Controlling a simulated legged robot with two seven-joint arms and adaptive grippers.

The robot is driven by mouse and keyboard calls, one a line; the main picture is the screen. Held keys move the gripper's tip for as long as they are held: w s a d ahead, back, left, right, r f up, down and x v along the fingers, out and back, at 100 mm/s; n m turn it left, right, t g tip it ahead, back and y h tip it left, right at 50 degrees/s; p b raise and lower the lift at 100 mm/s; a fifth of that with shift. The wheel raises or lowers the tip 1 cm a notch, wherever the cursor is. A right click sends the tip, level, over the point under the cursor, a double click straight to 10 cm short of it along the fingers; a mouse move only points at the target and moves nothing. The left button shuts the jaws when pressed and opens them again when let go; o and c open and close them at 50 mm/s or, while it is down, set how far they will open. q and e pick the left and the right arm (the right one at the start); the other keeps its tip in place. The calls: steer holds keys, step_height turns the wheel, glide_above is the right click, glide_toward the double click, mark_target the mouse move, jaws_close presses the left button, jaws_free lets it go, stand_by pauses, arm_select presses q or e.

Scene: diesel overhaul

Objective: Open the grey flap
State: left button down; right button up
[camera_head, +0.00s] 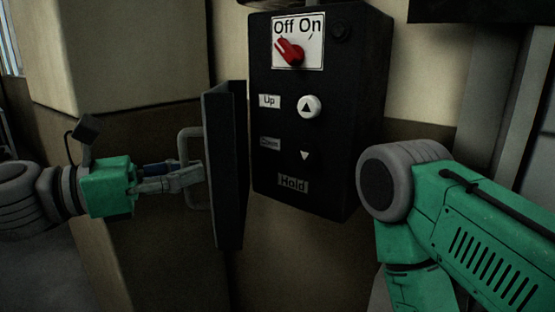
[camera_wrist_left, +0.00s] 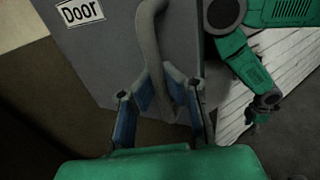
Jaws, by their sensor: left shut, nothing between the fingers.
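The grey flap (camera_head: 222,170) stands swung out from the black control box (camera_head: 352,150), seen nearly edge-on in the head view. The box front with its controls is uncovered. The flap's outer face (camera_wrist_left: 110,50) carries a "Door" label (camera_wrist_left: 80,11) and a curved grey handle (camera_wrist_left: 148,30); the handle also shows in the head view (camera_head: 187,134). My left gripper (camera_head: 198,178) is shut with nothing in it, its fingertips at the lower part of the handle. In the left wrist view its fingers (camera_wrist_left: 167,95) overlap the handle's lower end; contact is unclear.
The box has a red Off/On switch (camera_head: 290,50), an Up button (camera_head: 309,106) and a lower arrow button (camera_head: 305,155). My right arm (camera_head: 470,230) is beside the box at right. Its far end (camera_wrist_left: 262,105) is small and dark in the wrist view. A beige-brown wall is behind.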

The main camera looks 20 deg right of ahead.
arm_select(q)
steer(key=shift+w+r+g, duration=0.1)
steer(key=shift+r+g, duration=0.05)
steer(key=shift+g, duration=0.15)
steer(key=w+a+m+g+p, duration=0.4)
steer(key=w+a+g+p, duration=0.2)
steer(key=w+a, duration=0.2)
steer(key=shift+w+m+g, duration=0.3)
steer(key=shift+w, duration=0.6)
steer(key=c, duration=2.2)
jaws_free()
steer(key=o, duration=1.7)
